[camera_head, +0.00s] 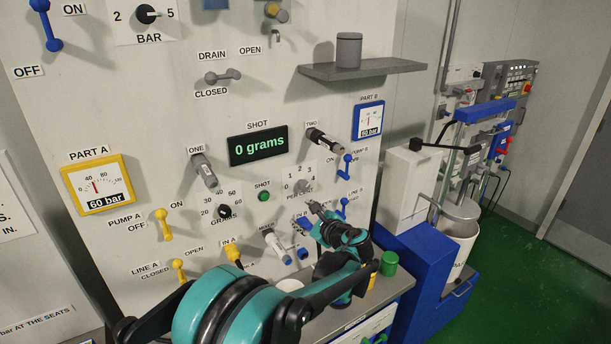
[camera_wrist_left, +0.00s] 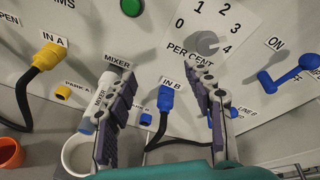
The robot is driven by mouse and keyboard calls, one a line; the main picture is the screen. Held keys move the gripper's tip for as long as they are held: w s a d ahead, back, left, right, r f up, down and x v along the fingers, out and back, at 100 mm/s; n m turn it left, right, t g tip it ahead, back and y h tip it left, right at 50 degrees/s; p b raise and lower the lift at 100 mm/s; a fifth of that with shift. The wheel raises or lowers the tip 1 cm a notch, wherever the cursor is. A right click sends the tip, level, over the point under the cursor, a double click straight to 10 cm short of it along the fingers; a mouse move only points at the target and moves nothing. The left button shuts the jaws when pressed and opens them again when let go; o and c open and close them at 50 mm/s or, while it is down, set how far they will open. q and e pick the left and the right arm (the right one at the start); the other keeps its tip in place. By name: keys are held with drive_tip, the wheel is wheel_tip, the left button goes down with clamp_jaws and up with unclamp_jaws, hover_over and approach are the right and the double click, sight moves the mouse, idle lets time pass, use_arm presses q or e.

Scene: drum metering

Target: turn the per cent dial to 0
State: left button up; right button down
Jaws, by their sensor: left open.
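The per cent dial (camera_head: 303,186) is a grey knob on a white plate marked 0 to 4, on the panel right of the green SHOT button. In the left wrist view the dial (camera_wrist_left: 207,42) is at the upper right, its lower part close behind the right-hand finger. I cannot tell which number it points at. My left gripper (camera_head: 314,209) is just below the dial in the head view. In the left wrist view the gripper (camera_wrist_left: 160,80) has its fingers spread wide, with nothing between them. My right gripper is not in view.
The grams dial (camera_head: 223,211) and green SHOT button (camera_head: 264,196) are left of the dial. The blue pump B lever (camera_head: 347,163) is to its right. Blue IN B (camera_wrist_left: 165,98) and the MIXER fitting (camera_wrist_left: 106,90) lie near the fingers. A grey shelf (camera_head: 365,70) juts out above.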

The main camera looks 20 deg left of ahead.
sight(306, 187)
use_arm(q)
drive_tip(key=w+d+r+m+t+y+p, duration=0.2)
drive_tip(key=w+m+y, duration=0.1)
drive_tip(key=w+m, duration=0.3)
drive_tip(key=shift+n, duration=0.5)
drive_tip(key=x, duration=0.8)
drive_tip(key=shift+w+f, duration=0.15)
drive_tip(key=shift+w, duration=0.15)
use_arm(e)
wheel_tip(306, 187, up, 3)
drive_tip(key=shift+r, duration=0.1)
use_arm(q)
drive_tip(key=c, duration=1.2)
